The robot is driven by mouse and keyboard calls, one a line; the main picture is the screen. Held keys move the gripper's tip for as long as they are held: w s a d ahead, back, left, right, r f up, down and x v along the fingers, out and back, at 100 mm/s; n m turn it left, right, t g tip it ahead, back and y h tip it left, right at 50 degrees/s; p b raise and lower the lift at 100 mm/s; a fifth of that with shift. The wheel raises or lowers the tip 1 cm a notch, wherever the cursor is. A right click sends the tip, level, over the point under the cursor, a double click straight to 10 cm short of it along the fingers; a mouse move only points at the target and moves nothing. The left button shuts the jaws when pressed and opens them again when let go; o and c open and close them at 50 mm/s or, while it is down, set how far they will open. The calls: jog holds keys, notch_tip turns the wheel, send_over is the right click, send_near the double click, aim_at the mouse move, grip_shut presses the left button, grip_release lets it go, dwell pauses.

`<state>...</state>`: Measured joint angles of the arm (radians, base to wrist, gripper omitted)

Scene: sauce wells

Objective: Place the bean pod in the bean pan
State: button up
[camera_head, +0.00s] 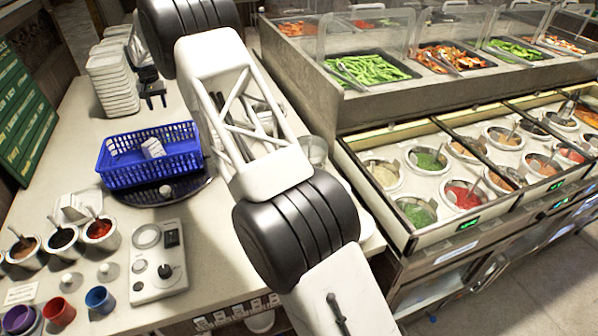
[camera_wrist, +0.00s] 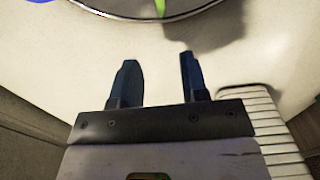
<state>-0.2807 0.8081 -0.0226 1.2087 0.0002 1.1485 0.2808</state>
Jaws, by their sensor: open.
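My gripper (camera_head: 152,98) is over the far left of the counter, beside the stacked white containers. Its two dark fingers are apart with nothing between them in the wrist view (camera_wrist: 160,78). A bright green piece, probably the bean pod (camera_wrist: 161,7), shows at the top edge of the wrist view, on a round rimmed tray (camera_wrist: 112,14), ahead of the fingertips and apart from them. It is cut off there, and I cannot see it in the head view. Two pans of green beans stand behind the glass, one nearer (camera_head: 372,69) and one farther right (camera_head: 514,49).
A blue basket (camera_head: 150,160) stands on the dark round tray (camera_head: 150,198). The stacked white containers (camera_head: 112,80) are close to my gripper. Sauce cups (camera_head: 62,238) and a control box (camera_head: 157,262) sit nearer. Sauce wells (camera_head: 425,160) line the right counter; glass guards (camera_head: 375,38) front the pans.

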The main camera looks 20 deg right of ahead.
jog(key=s+d+r, duration=1.2)
jog(key=s+r, duration=0.4)
jog(key=r, duration=0.1)
jog(key=s+d+r, duration=0.3)
jog(key=s, duration=0.4)
jog(key=s+d+r+t, duration=0.1)
jog(key=s+d+r, duration=0.15)
jog(key=s, duration=0.45)
jog(key=s+d+r, duration=0.2)
jog(key=s+d, duration=0.2)
jog(key=s, duration=0.2)
jog(key=s+d+f, duration=0.2)
jog(key=s+d, duration=0.1)
jog(key=s, duration=1)
jog(key=s+d+f+t, duration=0.1)
jog(key=s+d+f, duration=0.2)
jog(key=s, duration=1.1)
jog(key=s+d+f, duration=0.3)
jog(key=s, duration=1.1)
jog(key=shift+d+t, duration=0.3)
jog(key=shift+o, duration=0.6)
